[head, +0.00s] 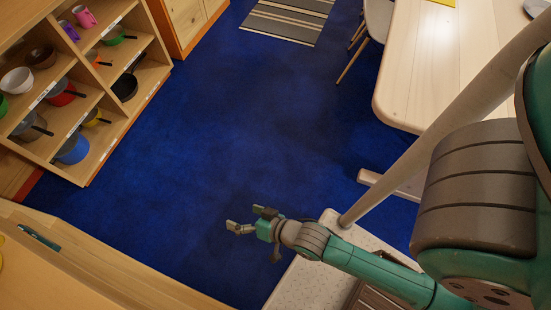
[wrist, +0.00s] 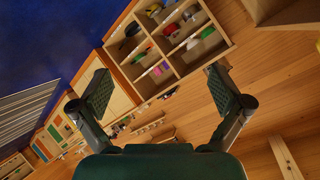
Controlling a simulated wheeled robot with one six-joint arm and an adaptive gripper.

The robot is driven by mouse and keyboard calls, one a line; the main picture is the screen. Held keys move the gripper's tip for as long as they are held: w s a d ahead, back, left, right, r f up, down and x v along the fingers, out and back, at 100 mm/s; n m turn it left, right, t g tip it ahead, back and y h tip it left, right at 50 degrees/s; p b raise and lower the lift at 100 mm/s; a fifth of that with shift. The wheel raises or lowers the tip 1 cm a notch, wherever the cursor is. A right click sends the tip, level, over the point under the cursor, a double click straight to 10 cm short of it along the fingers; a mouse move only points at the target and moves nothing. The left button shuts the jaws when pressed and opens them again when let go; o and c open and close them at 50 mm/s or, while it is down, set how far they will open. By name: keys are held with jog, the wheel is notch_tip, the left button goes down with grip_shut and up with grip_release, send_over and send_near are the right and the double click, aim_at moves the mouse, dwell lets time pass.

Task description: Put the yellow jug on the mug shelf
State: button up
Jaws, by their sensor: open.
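My gripper (head: 245,217) is open and empty above the blue floor in the head view. In the wrist view its two fingers (wrist: 158,84) are spread wide with nothing between them. An open wooden shelf unit (head: 105,76) stands at the upper left. Its top-left compartments hold a pink mug (head: 84,16) and a purple mug (head: 70,30). The unit also shows, tilted, in the wrist view (wrist: 165,48). I cannot make out a yellow jug for certain. A yellow item (head: 1,254) is cut off at the left edge of the head view.
Pots, pans and bowls fill other compartments. A wooden surface (head: 85,262) lies at lower left, a speckled counter (head: 318,283) below my gripper. A pale table (head: 440,65) and chair (head: 378,18) stand at upper right. The blue floor (head: 245,120) between is clear.

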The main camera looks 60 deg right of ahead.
jog(key=s+d+r+n+t+h, duration=0.1)
jog(key=s+d+r+n, duration=0.2)
jog(key=s+r, duration=0.4)
jog(key=f+v, duration=0.1)
jog(key=v, duration=0.3)
jog(key=s+r+n, duration=0.1)
jog(key=s+r, duration=0.1)
jog(key=r, duration=0.1)
jog(key=s+r+n+t, duration=0.1)
jog(key=s+r, duration=0.1)
jog(key=s+d+r+h, duration=0.1)
jog(key=s+r, duration=0.1)
jog(key=r, duration=0.1)
jog(key=shift+s+d+r+n+t, duration=0.15)
jog(key=shift+r+n+t, duration=0.15)
jog(key=shift+n, duration=0.1)
jog(key=shift+c, duration=1.2)
jog(key=shift+s+r, duration=0.1)
jog(key=shift+r, duration=0.05)
jog(key=c, duration=0.8)
jog(key=shift+d, duration=0.1)
